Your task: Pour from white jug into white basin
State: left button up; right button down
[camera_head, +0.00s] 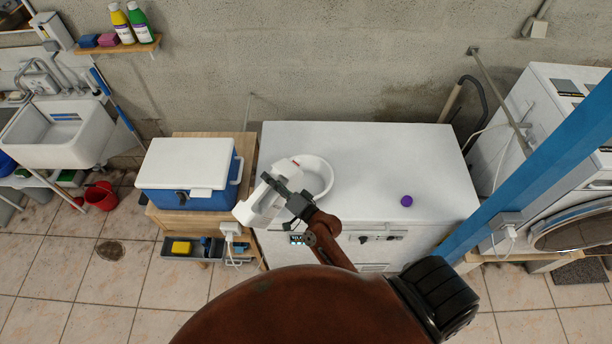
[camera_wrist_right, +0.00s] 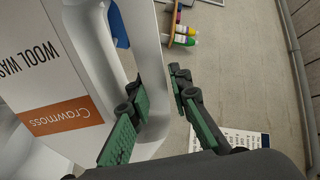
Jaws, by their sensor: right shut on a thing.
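The white jug (camera_head: 262,204) is in my right gripper (camera_head: 288,196), over the front left of the white chest top. It looks tilted, with its upper right end over or beside the white basin (camera_head: 325,178). I cannot see any liquid flowing. In the right wrist view the jug (camera_wrist_right: 85,60) shows a wool wash label with an orange patch, and its handle runs up between the green finger pads of my right gripper (camera_wrist_right: 165,118), which is shut on it. The basin is a shallow round bowl, partly hidden by the jug and gripper. My left gripper is not in view.
A blue cooler (camera_head: 186,190) with a white lid stands to the left. A blue post (camera_head: 530,170) crosses the right side.

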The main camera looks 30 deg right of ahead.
jog(key=shift+r+m, duration=0.2)
jog(key=shift+m, duration=0.1)
dwell(0.4)
jog(key=shift+w+d, duration=0.1)
dwell(0.4)
